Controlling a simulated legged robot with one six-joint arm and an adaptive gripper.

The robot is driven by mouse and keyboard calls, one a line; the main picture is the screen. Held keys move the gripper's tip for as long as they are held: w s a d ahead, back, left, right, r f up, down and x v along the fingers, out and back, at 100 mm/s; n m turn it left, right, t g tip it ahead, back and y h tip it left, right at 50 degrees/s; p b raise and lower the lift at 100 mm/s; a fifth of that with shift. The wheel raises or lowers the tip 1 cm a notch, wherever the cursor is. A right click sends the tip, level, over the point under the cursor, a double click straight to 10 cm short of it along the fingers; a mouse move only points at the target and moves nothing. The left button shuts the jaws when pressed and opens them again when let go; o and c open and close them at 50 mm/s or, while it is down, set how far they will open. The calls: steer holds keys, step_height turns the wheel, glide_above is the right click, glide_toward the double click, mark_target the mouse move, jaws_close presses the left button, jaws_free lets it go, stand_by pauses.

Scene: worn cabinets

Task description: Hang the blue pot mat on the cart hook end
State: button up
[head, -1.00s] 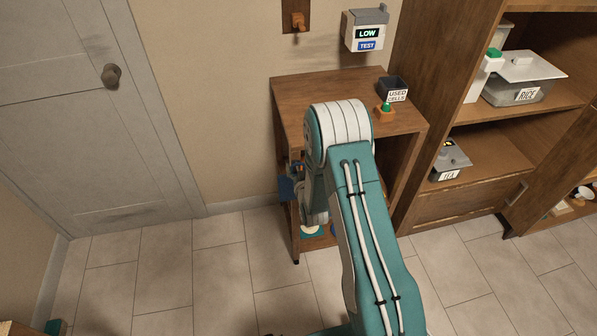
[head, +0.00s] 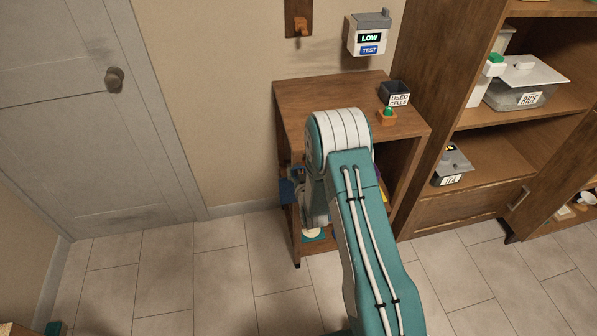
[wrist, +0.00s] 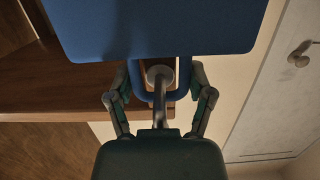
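The blue pot mat (wrist: 160,25) fills the top of the wrist view, and its looped tab (wrist: 186,82) points toward my gripper. My gripper (wrist: 160,85) has one finger at each side of the tab and appears shut on it. A grey rod with a round end (wrist: 159,74) shows in the tab's opening. I cannot tell whether the rod bears the mat. In the head view, part of the mat (head: 287,190) shows by the left side of the wooden cart (head: 330,88). My arm hides my gripper and the hook end there.
A dark "used cells" box (head: 394,94) and an orange piece with a green top (head: 387,115) stand on the cart. A wall device reading LOW (head: 367,35) is above. A shelf unit (head: 440,60) stands right.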

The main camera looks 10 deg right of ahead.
steer(key=shift+o, duration=1.3)
steer(key=s+r, duration=0.2)
steer(key=s, duration=1)
step_height(320, 180, up, 18)
steer(key=s+g, duration=0.2)
steer(key=g, duration=0.3)
steer(key=s+r+g, duration=0.2)
steer(key=s+r, duration=0.4)
steer(key=s, duration=0.6)
steer(key=s+r+g, duration=0.3)
steer(key=s+r, duration=0.3)
steer(key=s, duration=0.6)
steer(key=shift+g, duration=0.3)
steer(key=shift+r, duration=0.1)
